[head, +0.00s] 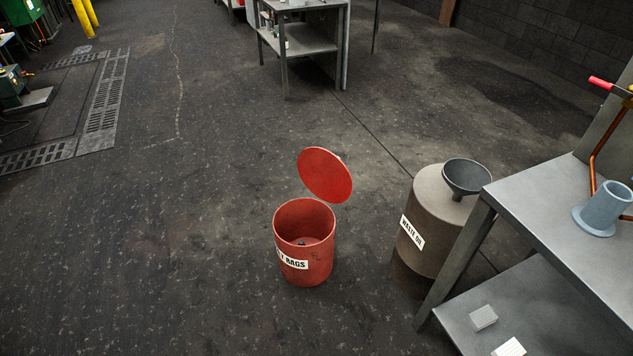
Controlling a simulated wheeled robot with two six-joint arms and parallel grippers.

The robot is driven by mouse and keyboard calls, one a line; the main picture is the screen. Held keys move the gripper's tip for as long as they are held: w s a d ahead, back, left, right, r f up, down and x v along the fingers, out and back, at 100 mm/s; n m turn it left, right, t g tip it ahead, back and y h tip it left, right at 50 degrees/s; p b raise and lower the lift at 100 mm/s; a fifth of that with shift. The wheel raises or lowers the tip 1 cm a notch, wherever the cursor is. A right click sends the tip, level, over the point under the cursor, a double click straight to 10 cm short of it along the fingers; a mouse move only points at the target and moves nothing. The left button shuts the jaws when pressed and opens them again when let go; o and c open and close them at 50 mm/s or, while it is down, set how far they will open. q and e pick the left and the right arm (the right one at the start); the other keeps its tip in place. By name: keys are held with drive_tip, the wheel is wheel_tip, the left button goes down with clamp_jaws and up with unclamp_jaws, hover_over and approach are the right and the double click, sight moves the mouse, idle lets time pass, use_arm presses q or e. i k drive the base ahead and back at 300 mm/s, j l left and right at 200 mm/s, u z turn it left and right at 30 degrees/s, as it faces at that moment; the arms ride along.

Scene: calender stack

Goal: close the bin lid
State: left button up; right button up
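A red round bin (306,262) stands on the dark floor near the middle of the head view, with a white label on its front whose visible end reads "RAGS". Its red lid (325,175) is open, tilted up above the far right side of the rim. The bin's mouth is uncovered, and a small dark thing shows inside at the bottom. Neither of my grippers is in view.
A brown waste oil drum (437,215) with a dark funnel (467,176) stands right of the bin. A grey metal bench (560,190) fills the right edge. Another bench (300,40) stands behind. The floor left and in front of the bin is clear.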

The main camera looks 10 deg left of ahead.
sight(323, 173)
drive_tip(key=i+j+u, duration=0.25)
drive_tip(key=j+u, duration=0.2)
drive_tip(key=i+j+u, duration=0.3)
drive_tip(key=u, duration=0.15)
drive_tip(key=i+j+u, duration=0.7)
drive_tip(key=i, duration=0.2)
drive_tip(key=i+u, duration=0.25)
drive_tip(key=i, duration=0.2)
drive_tip(key=i+l+z, duration=0.2)
drive_tip(key=i+z, duration=0.75)
drive_tip(key=i, duration=0.15)
drive_tip(key=i+j+z, duration=0.3)
drive_tip(key=i+z, duration=0.15)
drive_tip(key=i, duration=0.1)
